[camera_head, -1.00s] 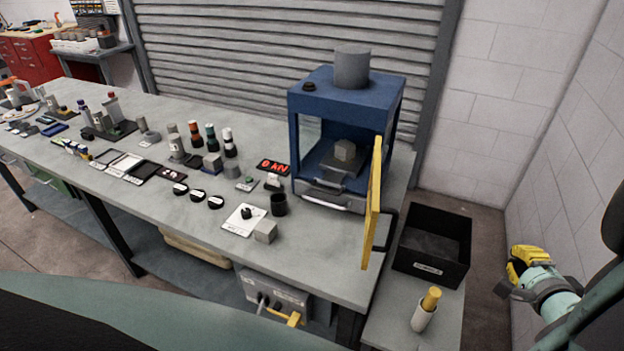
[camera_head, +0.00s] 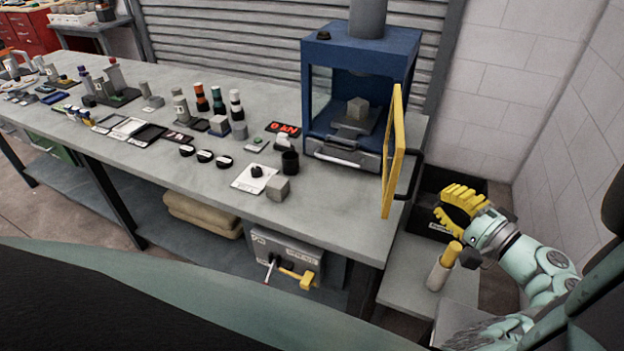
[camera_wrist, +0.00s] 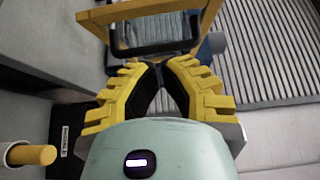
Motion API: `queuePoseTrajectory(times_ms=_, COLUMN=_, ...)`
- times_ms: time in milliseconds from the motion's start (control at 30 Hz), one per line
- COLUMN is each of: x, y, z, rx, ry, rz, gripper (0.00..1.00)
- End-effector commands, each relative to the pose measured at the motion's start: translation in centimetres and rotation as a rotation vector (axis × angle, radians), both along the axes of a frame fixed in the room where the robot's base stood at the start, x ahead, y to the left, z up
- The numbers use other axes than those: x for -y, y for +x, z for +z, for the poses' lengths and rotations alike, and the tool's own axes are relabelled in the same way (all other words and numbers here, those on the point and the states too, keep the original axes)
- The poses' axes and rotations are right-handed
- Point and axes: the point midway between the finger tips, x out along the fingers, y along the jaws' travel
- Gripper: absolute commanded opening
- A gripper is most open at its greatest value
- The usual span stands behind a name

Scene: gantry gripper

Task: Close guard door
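The guard door (camera_head: 393,150) is a yellow frame on the right front edge of the blue press (camera_head: 312,100). It stands open, swung out towards the table's front. Its black handle (camera_head: 416,176) sticks out to the right, on the door's outer face. My gripper (camera_head: 438,201) has yellow ribbed fingers and is right of and below the handle, apart from it. A gap shows between the fingertips, and nothing is held. In the wrist view, the door frame (camera_wrist: 146,11) and handle (camera_wrist: 152,49) show beyond the fingers (camera_wrist: 160,68).
A black bin (camera_head: 434,182) stands behind my gripper, partly hidden. A yellow-topped cylinder (camera_head: 440,270) stands on the low side shelf, close below my gripper. A grey cube (camera_head: 278,189) and black cup (camera_head: 290,162) sit on the table left of the door. A block wall bounds the right.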

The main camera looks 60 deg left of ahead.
Motion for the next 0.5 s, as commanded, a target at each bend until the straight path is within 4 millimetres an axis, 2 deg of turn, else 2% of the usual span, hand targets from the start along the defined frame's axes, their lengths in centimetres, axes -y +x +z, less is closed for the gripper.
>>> queuePoseTrajectory(times_ms=33, x=-1.4, y=-0.3, z=0.4, rx=-0.001, ry=0.000, rz=0.011, gripper=0.00)
queuePoseTrajectory(times_ms=200, x=-4.5, y=-0.7, z=0.4, rx=-0.003, ry=0.001, rz=0.010, gripper=0.00)
queuePoseTrajectory(times_ms=500, x=-6.5, y=-2.8, z=0.1, rx=0.000, ry=0.000, rz=0.006, gripper=0.00)
